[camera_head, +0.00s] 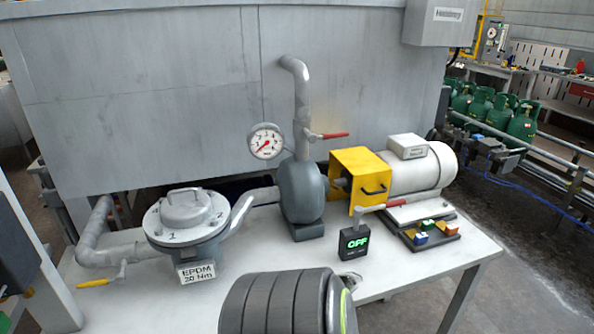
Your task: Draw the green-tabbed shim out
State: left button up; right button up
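A small green tab (428,223) shows on the dark plate or tray (408,237) at the right end of the white table, in front of the motor. A blue tab (421,238) and a reddish-yellow tab (451,229) are beside it. The shim bodies are too small to make out, and I cannot tell how far each lies under anything. Neither of my grippers is in view.
A yellow guard (355,180) joins the motor to a grey pump (302,195). A lidded flange (187,225) is at left. A dark ribbed cylinder (275,305), perhaps mine, blocks the table's front.

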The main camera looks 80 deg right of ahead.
aim_at(427, 225)
jog(key=z, duration=3.65)
